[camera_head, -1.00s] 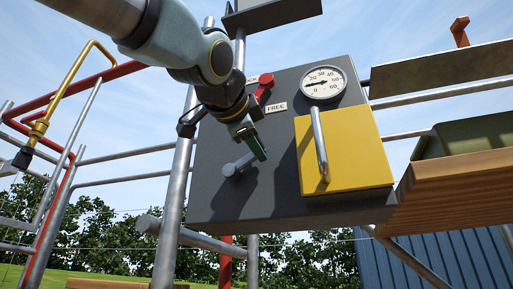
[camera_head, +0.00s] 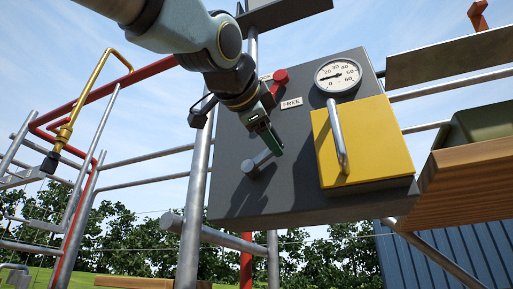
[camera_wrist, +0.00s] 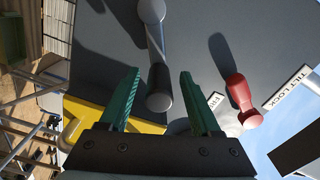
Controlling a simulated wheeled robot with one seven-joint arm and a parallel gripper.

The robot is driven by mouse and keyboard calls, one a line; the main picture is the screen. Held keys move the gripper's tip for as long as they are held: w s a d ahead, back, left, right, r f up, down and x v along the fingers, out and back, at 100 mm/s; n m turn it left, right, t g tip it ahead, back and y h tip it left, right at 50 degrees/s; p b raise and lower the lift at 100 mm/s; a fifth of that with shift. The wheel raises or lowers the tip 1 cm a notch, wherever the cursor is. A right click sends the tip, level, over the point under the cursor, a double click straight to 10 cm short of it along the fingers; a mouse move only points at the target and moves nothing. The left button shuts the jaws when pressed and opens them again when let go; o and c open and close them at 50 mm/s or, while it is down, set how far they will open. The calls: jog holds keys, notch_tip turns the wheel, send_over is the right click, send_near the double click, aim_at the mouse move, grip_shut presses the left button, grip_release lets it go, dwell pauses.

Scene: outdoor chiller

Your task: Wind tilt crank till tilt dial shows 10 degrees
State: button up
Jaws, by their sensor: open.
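The tilt crank (camera_head: 251,169) is a grey metal arm low on the left of the dark panel (camera_head: 300,135). In the wrist view its dark handle (camera_wrist: 159,88) points toward me. My gripper (camera_head: 272,147) is open at the crank, with green fingers; in the wrist view the fingertips (camera_wrist: 160,78) stand on either side of the handle, with gaps on both sides. The tilt dial (camera_head: 338,75) is a round white gauge at the panel's top right. Its needle points left, toward the low marks; the exact reading is too small to tell.
A red lock lever (camera_head: 280,79) is above the crank, near a FREE label (camera_head: 291,103). A yellow box (camera_head: 368,155) with a grey bar handle (camera_head: 338,135) juts out to the right of the crank. A metal post (camera_head: 196,200) stands to the left.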

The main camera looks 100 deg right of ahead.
jog(key=b+v, duration=0.6)
jog(key=v, duration=0.2)
jog(key=shift+w+a+b, duration=0.2)
jog(key=shift+a+b, duration=0.1)
jog(key=shift+a, duration=0.05)
jog(key=shift+d+f, duration=0.1)
